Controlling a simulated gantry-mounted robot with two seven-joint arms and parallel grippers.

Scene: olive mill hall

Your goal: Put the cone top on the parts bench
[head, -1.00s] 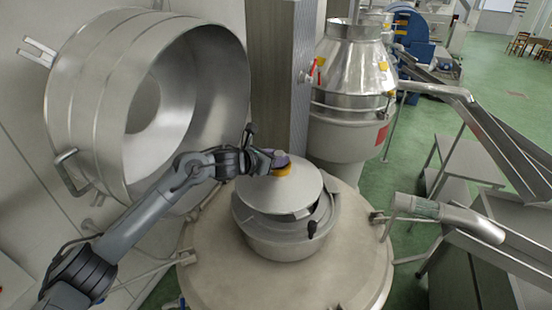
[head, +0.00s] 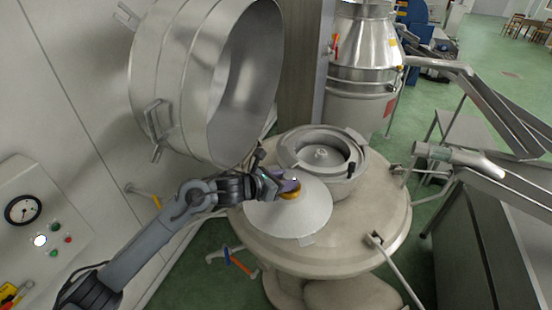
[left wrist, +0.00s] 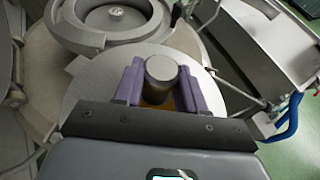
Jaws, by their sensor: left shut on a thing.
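My left gripper (head: 290,188) is shut on that knob, with purple fingers on either side. In the left wrist view the gripper (left wrist: 160,85) grips the knob, whose top is grey, and the cone top (left wrist: 90,88) spreads out around it. The cone top is off the bowl (head: 352,178), in front of it and to the left, over the round machine deck (head: 375,237). Its height above the deck is hard to judge. I cannot tell which surface is the parts bench.
The open bowl stands behind the cone top. A large raised metal hood (head: 175,85) is at the upper left, near a control panel (head: 40,215) with a gauge. A spout (head: 460,158) and steel chutes lie to the right. Green floor shows between the machines.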

